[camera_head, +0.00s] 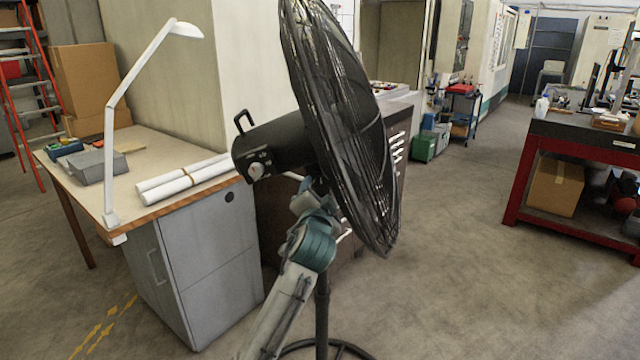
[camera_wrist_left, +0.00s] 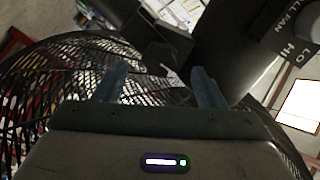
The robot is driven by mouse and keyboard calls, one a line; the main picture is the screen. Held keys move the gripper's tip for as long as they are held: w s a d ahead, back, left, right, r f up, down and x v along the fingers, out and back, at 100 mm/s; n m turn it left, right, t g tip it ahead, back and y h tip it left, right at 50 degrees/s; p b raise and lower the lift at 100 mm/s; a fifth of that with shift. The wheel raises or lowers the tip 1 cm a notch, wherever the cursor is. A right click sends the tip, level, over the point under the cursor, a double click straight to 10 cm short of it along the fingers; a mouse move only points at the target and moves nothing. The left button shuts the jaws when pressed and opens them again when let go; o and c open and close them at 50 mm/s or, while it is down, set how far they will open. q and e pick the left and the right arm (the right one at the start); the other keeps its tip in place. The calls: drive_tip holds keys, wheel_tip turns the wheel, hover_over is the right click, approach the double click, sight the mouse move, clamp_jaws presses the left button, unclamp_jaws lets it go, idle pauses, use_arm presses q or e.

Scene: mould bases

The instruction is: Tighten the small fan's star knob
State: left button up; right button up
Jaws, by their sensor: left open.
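The black fan (camera_head: 345,120) stands on a pole (camera_head: 322,315), its round wire cage facing right. Its motor housing (camera_head: 280,145) sits behind the cage, with a round pale dial (camera_head: 257,170) on it. My left gripper (camera_head: 316,188) is below the housing, close to the back of the cage. In the left wrist view the left gripper (camera_wrist_left: 160,84) is open, its two blue fingers apart. A dark angular fan part (camera_wrist_left: 160,50) shows beyond and between the fingertips, apparently not gripped. I cannot clearly make out the star knob. My right gripper is out of view.
A table (camera_head: 140,165) with a white lamp (camera_head: 112,130), grey box (camera_head: 103,165) and white rolls (camera_head: 185,180) stands left. A grey cabinet (camera_head: 205,265) is under it. A red-framed workbench (camera_head: 575,135) stands right. Floor between fan and workbench is clear.

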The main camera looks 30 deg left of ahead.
sight(320, 186)
use_arm(q)
drive_tip(key=x, duration=0.4)
drive_tip(key=shift+p, duration=0.35)
drive_tip(key=shift+w, duration=0.1)
drive_tip(key=shift+w+a, duration=0.1)
drive_tip(key=shift+c, duration=0.7)
drive_tip(key=c, duration=0.9)
drive_tip(key=shift+o, duration=0.2)
drive_tip(key=shift+r+m+p, duration=0.15)
drive_tip(key=shift+m+p, duration=0.25)
drive_tip(key=shift+p, duration=0.3)
drive_tip(key=shift+m, duration=0.4)
drive_tip(key=shift+f, duration=0.2)
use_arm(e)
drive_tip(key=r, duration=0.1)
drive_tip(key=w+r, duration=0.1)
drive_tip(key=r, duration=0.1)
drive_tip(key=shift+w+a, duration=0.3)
